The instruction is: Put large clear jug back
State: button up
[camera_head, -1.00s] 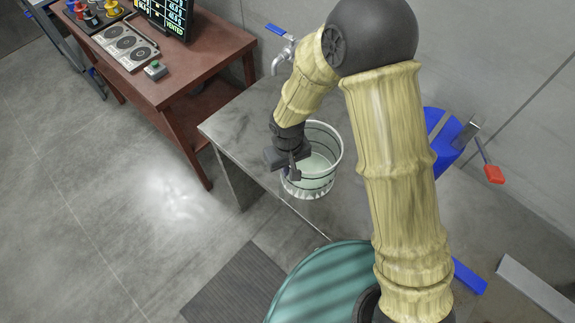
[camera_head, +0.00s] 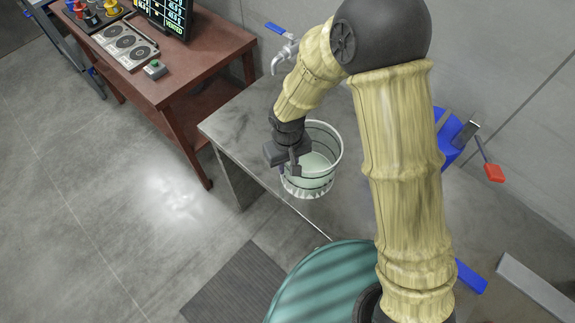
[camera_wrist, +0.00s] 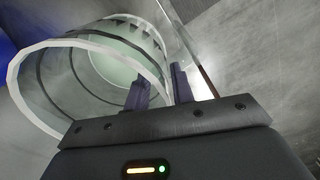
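The large clear jug (camera_head: 318,178) stands upright on the grey bench (camera_head: 243,135), near its front edge. It is an open-topped, see-through vessel with dark bands and a pale liquid or base inside. My gripper (camera_head: 289,168) is at the left side of its rim, pointing down. In the wrist view my gripper (camera_wrist: 160,88) shows two separated fingers. The left finger appears inside the jug's mouth and the right one outside, with the jug's rim (camera_wrist: 60,44) running toward the gap. Whether either finger touches the wall is hard to tell.
A metal tap with a blue lever (camera_head: 284,50) is on the wall behind the bench. A brown table (camera_head: 190,75) with a screen and controls stands at left. A teal round drum (camera_head: 320,285) is in front. Blue and red-handled items (camera_head: 492,172) lie right.

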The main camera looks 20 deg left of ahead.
notch_tip(320, 180, up, 11)
jog(key=shift+f+b, duration=0.2)
jog(key=shift+b, duration=0.3)
dwell(0.4)
jog(key=d+r+m+t, duration=0.2)
jog(key=d+m, duration=0.7)
jog(key=d, duration=2.1)
jog(key=shift+s+r+t, duration=0.3)
jog(key=shift+s+r, duration=0.1)
jog(key=shift+w+d, duration=0.1)
